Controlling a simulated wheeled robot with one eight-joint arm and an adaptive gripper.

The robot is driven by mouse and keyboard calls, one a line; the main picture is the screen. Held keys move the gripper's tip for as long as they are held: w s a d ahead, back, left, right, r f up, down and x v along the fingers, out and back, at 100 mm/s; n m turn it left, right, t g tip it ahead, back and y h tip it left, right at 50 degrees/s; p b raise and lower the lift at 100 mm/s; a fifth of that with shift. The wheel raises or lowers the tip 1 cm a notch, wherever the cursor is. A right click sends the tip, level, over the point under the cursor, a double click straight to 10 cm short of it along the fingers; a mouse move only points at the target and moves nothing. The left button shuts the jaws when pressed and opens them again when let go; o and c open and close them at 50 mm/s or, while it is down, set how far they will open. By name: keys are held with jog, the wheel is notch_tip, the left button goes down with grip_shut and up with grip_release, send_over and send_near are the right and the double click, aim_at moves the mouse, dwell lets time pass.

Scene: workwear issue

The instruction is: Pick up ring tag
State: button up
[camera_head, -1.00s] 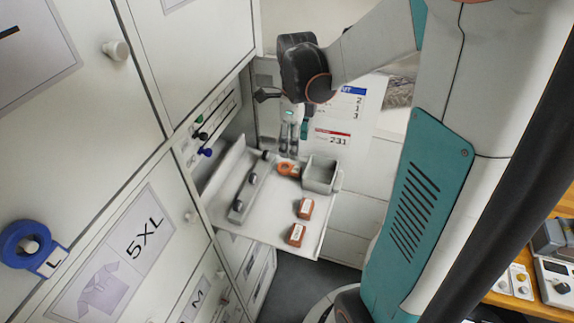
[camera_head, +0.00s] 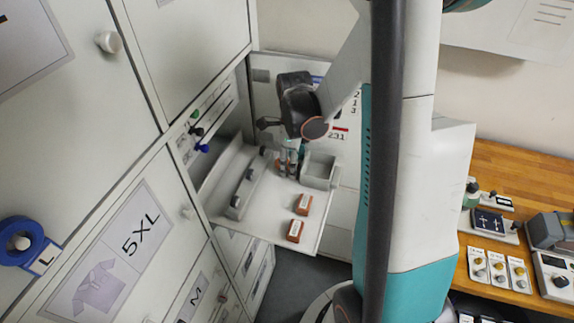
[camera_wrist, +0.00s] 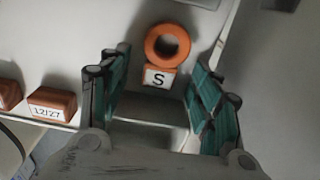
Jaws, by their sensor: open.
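The ring tag, an orange ring with a white label marked S (camera_wrist: 150,48), lies on the pale shelf ahead of my gripper in the wrist view. My gripper (camera_wrist: 160,98) is open and empty there, with a teal-padded finger on each side of the label. The ring lies just beyond the fingertips, and contact cannot be told. In the head view my gripper (camera_head: 289,165) points down over the shelf and hides most of the ring tag. A blue ring tag marked L (camera_head: 17,255) hangs on a cabinet knob at the left.
A grey open box (camera_head: 320,171) stands right of my gripper. Two orange blocks with white labels (camera_head: 303,204) lie nearer on the shelf (camera_head: 263,222). A grey bar with dark knobs (camera_head: 242,190) lies at the left. Cabinet doors close off the left side.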

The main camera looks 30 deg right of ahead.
jog(key=shift+c, duration=0.3)
jog(key=c, duration=0.8)
jog(key=shift+r, duration=0.1)
